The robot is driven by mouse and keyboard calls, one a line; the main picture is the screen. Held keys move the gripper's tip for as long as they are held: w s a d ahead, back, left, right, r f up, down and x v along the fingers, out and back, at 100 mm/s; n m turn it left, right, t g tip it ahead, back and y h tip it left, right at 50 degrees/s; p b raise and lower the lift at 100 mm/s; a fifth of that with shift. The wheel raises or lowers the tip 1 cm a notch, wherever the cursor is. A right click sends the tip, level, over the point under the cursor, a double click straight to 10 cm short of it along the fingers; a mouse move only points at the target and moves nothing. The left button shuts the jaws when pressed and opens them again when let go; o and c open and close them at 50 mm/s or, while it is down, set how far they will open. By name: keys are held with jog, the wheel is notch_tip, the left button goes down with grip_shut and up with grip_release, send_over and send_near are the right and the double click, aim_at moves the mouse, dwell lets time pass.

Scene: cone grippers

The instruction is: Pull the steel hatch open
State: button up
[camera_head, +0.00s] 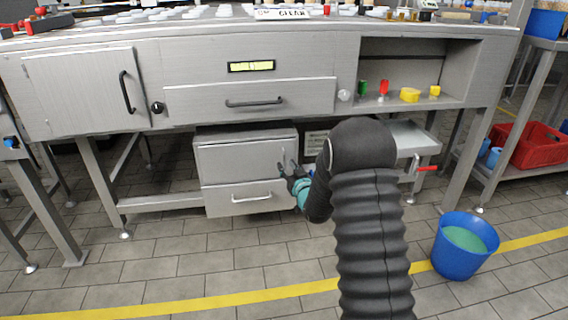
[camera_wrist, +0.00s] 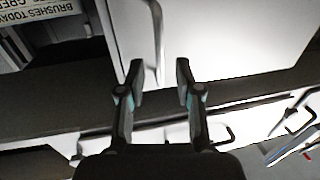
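A grey steel hatch (camera_head: 243,157) forms the upper front of the low cabinet under the bench. In the wrist view it is the pale panel (camera_wrist: 215,40), with an upright bar handle (camera_wrist: 157,38) near its left edge. My gripper (camera_head: 289,171) is at the right side of this hatch. Its two fingers (camera_wrist: 158,75) are spread with nothing clasped. The handle lies between the fingertips in the wrist picture; whether they reach around it I cannot tell. The hatch looks shut. Another steel door (camera_head: 85,92) with a black upright handle is at the bench's upper left, shut.
A drawer (camera_head: 230,203) with a pale handle sits below the hatch. A wide drawer (camera_head: 200,104) with a black handle is above. A sign (camera_wrist: 40,10) shows upside down beside the cabinet. A blue bucket (camera_head: 445,262) stands at right. The tiled floor in front is clear.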

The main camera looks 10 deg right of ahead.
aim_at(284, 162)
jog(key=shift+w+a, duration=0.2)
jog(key=shift+w, duration=0.6)
jog(key=shift+w+a, duration=0.15)
jog(key=shift+w, duration=0.65)
grip_shut()
